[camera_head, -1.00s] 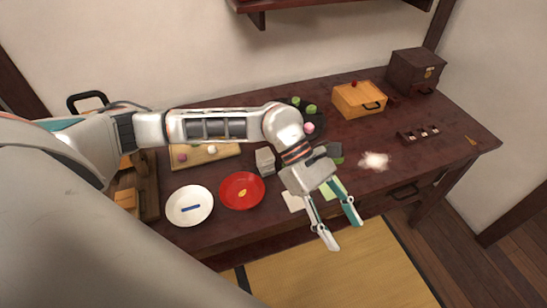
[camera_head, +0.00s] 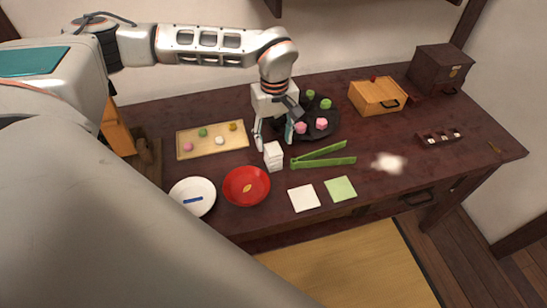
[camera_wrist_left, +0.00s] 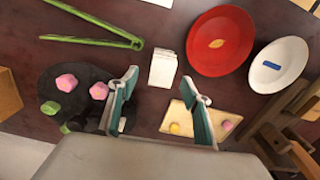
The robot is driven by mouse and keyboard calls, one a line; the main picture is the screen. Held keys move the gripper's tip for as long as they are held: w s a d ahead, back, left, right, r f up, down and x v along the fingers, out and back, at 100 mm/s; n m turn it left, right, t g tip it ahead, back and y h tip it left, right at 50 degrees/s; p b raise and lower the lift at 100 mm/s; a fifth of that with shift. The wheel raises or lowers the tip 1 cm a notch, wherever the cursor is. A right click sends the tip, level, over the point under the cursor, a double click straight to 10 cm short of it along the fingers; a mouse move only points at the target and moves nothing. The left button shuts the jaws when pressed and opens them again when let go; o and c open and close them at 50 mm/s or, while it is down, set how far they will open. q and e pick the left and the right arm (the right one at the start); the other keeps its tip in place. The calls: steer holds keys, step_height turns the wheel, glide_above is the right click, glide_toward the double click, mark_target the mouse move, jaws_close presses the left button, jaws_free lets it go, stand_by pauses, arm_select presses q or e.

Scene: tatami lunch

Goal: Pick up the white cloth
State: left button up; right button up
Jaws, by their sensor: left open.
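A flat white cloth (camera_head: 304,198) lies near the front edge of the table, left of a green cloth (camera_head: 341,189). Only a sliver of a white flat piece shows at the top of the left wrist view. My left gripper (camera_head: 275,137) is open and empty, pointing down behind the white cloth, over the far side of a small white block (camera_head: 273,156). In the left wrist view the block (camera_wrist_left: 163,68) stands just beyond and between the open fingertips (camera_wrist_left: 160,80). My right gripper is not in view.
Green tongs (camera_head: 322,160) lie between the block and a white powdery patch (camera_head: 389,163). A red plate (camera_head: 246,198) and white plate (camera_head: 208,207) are left of the cloth. A dark tray with pink and green sweets (camera_head: 335,129), a wooden board (camera_head: 184,149) and an orange box (camera_head: 377,97) stand behind.

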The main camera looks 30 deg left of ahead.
mark_target(273, 148)
arm_select(q)
steer(key=f, duration=0.4)
steer(key=shift+s+f, duration=0.2)
steer(key=shift+f, duration=0.05)
steer(key=c, duration=1.2)
steer(key=shift+r, duration=0.15)
step_height(273, 148, up, 20)
steer(key=shift+f+p, duration=0.1)
steer(key=shift+p, duration=0.9)
